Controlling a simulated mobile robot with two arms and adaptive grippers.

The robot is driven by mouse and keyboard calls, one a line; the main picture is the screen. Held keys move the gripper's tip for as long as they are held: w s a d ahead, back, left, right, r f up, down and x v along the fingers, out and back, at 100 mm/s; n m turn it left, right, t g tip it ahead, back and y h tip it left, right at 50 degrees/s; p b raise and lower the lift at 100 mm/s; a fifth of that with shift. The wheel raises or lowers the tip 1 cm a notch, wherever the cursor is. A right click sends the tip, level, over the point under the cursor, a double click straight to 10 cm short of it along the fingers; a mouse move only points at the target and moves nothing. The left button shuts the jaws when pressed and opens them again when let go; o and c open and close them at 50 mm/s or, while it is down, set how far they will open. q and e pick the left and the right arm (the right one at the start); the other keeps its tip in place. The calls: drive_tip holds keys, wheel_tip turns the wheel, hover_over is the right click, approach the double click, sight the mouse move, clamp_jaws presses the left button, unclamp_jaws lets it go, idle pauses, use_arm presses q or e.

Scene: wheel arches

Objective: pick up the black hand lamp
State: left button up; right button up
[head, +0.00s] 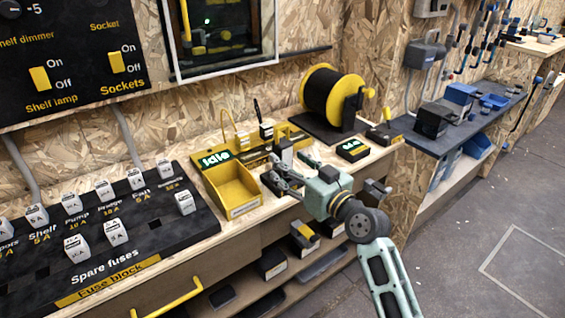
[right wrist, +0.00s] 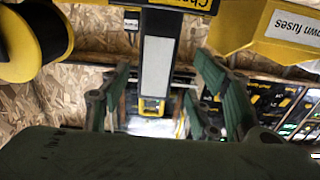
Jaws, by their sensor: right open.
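The black hand lamp (head: 284,150) stands upright on the workbench, by a row of yellow holders; its lower part is hidden by my gripper in the head view. In the right wrist view the lamp (right wrist: 157,62) shows as a dark bar with a pale grey face, beside a yellow label partly reading "Cha". My right gripper (head: 290,172) is open at the lamp. In the right wrist view its green fingers (right wrist: 155,100) lie on either side of the lamp; I cannot tell whether they touch it. My left gripper is not in view.
A yellow bin (head: 232,190) stands left of the gripper. A black cable reel with yellow rims (head: 333,97) stands behind to the right. The spare fuses board (head: 100,230) fills the left. Several boxes lie on the shelf below. Open floor (head: 480,240) is at right.

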sight(287, 157)
drive_tip(key=x, duration=0.3)
drive_tip(key=shift+w+r, duration=0.25)
drive_tip(key=shift+w, duration=0.2)
drive_tip(key=shift+w+a, duration=0.25)
drive_tip(key=shift+w, duration=0.15)
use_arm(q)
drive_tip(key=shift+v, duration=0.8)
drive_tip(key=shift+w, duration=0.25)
use_arm(e)
drive_tip(key=shift+c, duration=0.4)
clamp_jaws()
